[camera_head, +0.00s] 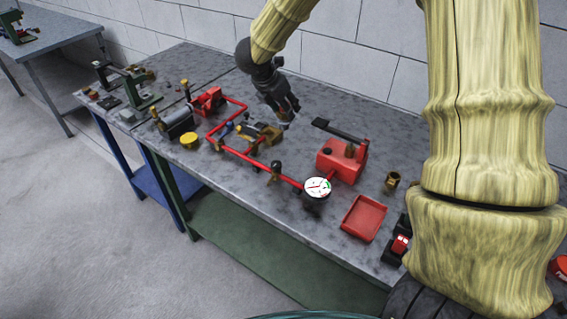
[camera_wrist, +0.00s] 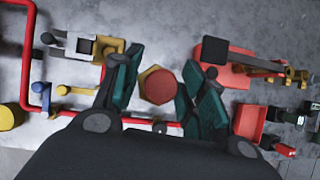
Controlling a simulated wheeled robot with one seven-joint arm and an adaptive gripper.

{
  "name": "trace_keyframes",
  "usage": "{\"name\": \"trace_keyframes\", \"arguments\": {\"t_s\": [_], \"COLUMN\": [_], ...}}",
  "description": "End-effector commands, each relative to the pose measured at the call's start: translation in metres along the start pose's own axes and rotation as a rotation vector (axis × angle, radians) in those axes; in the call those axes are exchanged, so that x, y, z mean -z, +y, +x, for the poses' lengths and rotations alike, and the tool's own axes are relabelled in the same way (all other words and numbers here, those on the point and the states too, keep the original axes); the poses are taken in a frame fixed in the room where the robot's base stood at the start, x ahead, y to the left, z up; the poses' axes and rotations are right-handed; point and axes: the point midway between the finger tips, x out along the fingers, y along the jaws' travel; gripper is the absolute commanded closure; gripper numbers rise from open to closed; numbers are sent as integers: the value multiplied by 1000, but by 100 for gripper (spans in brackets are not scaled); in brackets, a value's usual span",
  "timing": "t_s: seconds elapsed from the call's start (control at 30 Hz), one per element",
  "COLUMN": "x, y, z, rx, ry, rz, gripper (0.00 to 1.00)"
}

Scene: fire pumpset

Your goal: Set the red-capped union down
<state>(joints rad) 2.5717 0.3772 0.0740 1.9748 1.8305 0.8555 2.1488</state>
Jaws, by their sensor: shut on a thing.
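The red-capped union (camera_wrist: 159,86) shows in the wrist view as a brass hexagon with a round red cap. It sits between the two teal-padded fingers of my gripper (camera_wrist: 158,88), which is shut on it. In the head view, my gripper (camera_head: 288,120) points down over the grey workbench (camera_head: 300,110), behind the red pipework. The union cannot be made out clearly there, and I cannot tell whether it touches the bench top.
A red pipe loop (camera_head: 245,158) with a dial gauge (camera_head: 317,187) lies in front of my gripper. To the right are a red box with a black lever (camera_head: 343,160), a brass fitting (camera_head: 392,181) and a red tray (camera_head: 364,218). The bench behind is bare.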

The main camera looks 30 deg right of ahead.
Motion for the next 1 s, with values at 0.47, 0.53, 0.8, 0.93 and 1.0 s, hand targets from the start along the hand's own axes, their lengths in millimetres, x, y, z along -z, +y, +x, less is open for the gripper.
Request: {"name": "trace_keyframes", "arguments": {"t_s": [0.47,0.53,0.8,0.93,1.0], "x": [20,25,40,42,44], "y": [0,-1,-1,0,0], "z": [38,46,74,78,80], "rx": [2,4,2,1,1], "ry": [-1,-1,-1,-1,-1], "rz": [1,0,2,3,3], "gripper": [100,100,100,100,100]}}
